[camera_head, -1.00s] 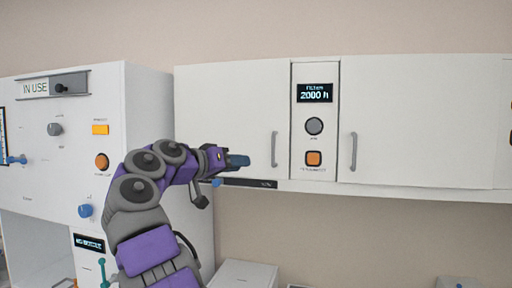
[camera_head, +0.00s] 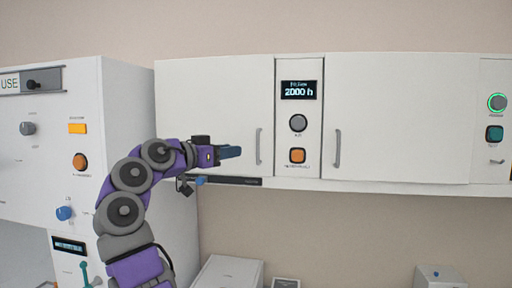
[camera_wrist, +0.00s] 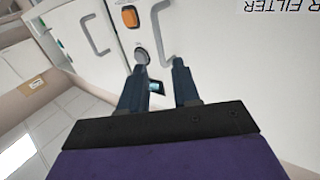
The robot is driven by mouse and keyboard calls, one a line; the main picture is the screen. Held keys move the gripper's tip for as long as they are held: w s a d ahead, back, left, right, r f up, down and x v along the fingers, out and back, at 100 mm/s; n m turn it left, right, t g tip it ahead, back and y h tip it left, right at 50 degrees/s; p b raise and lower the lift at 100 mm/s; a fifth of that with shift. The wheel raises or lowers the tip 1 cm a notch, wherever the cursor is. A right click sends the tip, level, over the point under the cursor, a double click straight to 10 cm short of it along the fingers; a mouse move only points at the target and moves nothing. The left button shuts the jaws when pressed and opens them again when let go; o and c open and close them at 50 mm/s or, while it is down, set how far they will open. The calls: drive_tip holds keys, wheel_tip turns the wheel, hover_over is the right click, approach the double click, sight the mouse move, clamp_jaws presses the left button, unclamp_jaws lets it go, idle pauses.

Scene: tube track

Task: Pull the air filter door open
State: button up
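The air filter door (camera_head: 205,95) is the white left cabinet door and it is shut. It also fills the right of the wrist view (camera_wrist: 240,70), with part of its "FILTER" lettering showing. Its grey vertical bar handle (camera_head: 259,147) is near the door's right edge; it shows in the wrist view (camera_wrist: 157,25) just beyond the fingertips. My gripper (camera_head: 238,152) is left of the handle in the head view, at about its height. In the wrist view its two blue fingers (camera_wrist: 158,65) are spread apart with nothing between them. The fingers appear apart from the handle.
A narrow panel right of the door holds a display (camera_head: 298,90), a grey knob (camera_head: 298,123) and an orange button (camera_head: 297,156). A second door with its own handle (camera_head: 337,148) is further right. A white cabinet (camera_head: 130,110) stands at left, close behind my arm.

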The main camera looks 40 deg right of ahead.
sight(257, 162)
drive_tip(key=shift+w+d+p, duration=0.25)
drive_tip(key=shift+d, duration=1.65)
drive_tip(key=shift+w+d+p, duration=0.2)
drive_tip(key=shift+d+p, duration=0.05)
drive_tip(key=shift+d, duration=1.7)
drive_tip(key=shift+w+d+p, duration=0.25)
drive_tip(key=shift+d, duration=1.65)
drive_tip(key=shift+c, duration=0.3)
clamp_jaws()
drive_tip(key=shift+a, duration=0.1)
